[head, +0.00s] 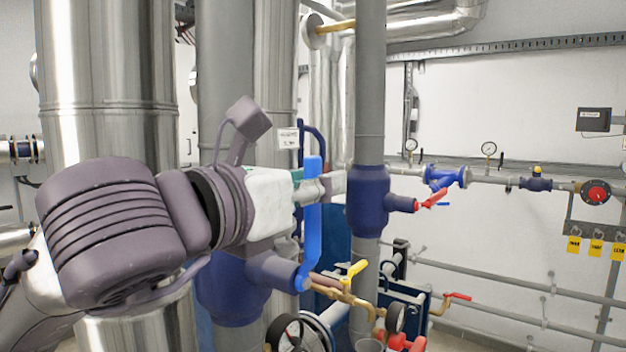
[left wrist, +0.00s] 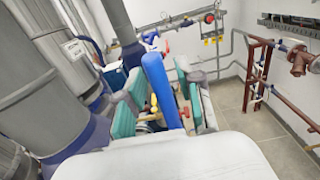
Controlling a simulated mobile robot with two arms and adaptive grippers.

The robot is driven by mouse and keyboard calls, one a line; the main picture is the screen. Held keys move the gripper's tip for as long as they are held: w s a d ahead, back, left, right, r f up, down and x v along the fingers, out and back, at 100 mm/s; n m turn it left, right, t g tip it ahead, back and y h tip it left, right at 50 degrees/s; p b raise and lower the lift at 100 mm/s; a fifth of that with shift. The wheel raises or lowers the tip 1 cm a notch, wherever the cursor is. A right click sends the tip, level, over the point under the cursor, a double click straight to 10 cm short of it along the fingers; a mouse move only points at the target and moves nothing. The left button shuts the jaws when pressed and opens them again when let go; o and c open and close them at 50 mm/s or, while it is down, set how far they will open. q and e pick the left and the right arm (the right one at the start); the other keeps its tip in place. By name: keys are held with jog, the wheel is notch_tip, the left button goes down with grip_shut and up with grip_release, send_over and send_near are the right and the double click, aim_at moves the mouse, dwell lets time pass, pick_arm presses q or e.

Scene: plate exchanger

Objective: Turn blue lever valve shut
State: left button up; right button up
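The blue lever (head: 313,225) stands upright in the head view, its lower end joined to the stem of a dark blue valve body (head: 232,290) on a vertical grey pipe. My left gripper (head: 322,187) reaches in from the left at the lever's upper half, with the lever crossing in front of its fingers. In the left wrist view the lever (left wrist: 163,92) stands between the two teal-padded fingers (left wrist: 165,84). The fingers are spread, with a gap visible between the lever and the right finger. The lever hides part of the fingers in the head view. My right gripper is not visible.
A second blue valve (head: 368,200) with a red lever (head: 432,199) sits just right of the gripper. A yellow-handled valve (head: 353,271) and pressure gauges lie below. Large silver pipes (head: 108,60) stand close on the left. Open floor (left wrist: 262,125) shows at right in the wrist view.

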pick_arm(q)
grip_shut()
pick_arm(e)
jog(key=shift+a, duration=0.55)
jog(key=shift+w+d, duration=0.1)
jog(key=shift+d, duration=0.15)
